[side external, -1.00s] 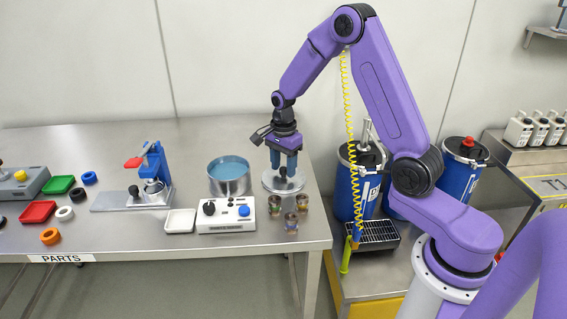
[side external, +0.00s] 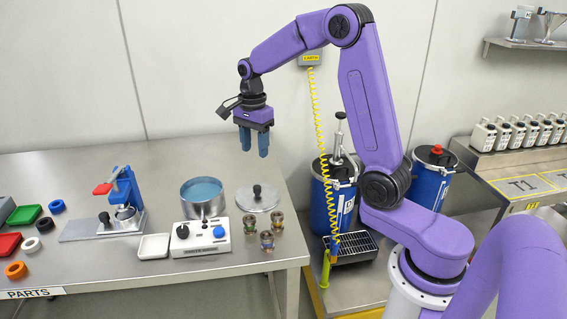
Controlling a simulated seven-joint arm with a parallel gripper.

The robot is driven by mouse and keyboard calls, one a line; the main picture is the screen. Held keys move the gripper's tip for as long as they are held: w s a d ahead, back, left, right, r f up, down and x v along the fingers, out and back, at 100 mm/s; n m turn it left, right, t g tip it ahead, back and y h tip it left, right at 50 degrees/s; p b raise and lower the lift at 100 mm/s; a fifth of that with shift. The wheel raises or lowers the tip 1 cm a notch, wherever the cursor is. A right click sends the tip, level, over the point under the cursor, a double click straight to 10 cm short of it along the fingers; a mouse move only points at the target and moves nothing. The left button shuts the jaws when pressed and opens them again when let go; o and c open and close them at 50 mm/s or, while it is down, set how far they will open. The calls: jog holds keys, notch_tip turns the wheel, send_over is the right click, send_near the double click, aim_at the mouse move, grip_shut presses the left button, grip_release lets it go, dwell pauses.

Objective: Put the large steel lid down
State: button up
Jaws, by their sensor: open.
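The large steel lid (side external: 268,200) lies flat on the steel table, its black knob (side external: 257,190) upward. It is just right of an open steel pot (side external: 217,206) with blue contents, and apart from my gripper. My gripper (side external: 254,154) hangs in the air above and behind the lid, with its blue fingers pointing down. The fingers are apart and hold nothing.
A white control box (side external: 202,240) with a black knob and blue button stands in front of the pot. A white tray (side external: 154,246) and a blue press (side external: 126,192) are further left. Blue drums (side external: 431,181) stand at right.

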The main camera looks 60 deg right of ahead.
jog(key=s+a+r+n, duration=0.1)
jog(key=s+a+n, duration=1.1)
jog(key=n, duration=0.2)
jog(key=s+f+n, duration=0.1)
jog(key=s+n, duration=1.5)
jog(key=s, duration=0.4)
jog(key=shift+f+n, duration=0.3)
jog(key=shift+f, duration=0.1)
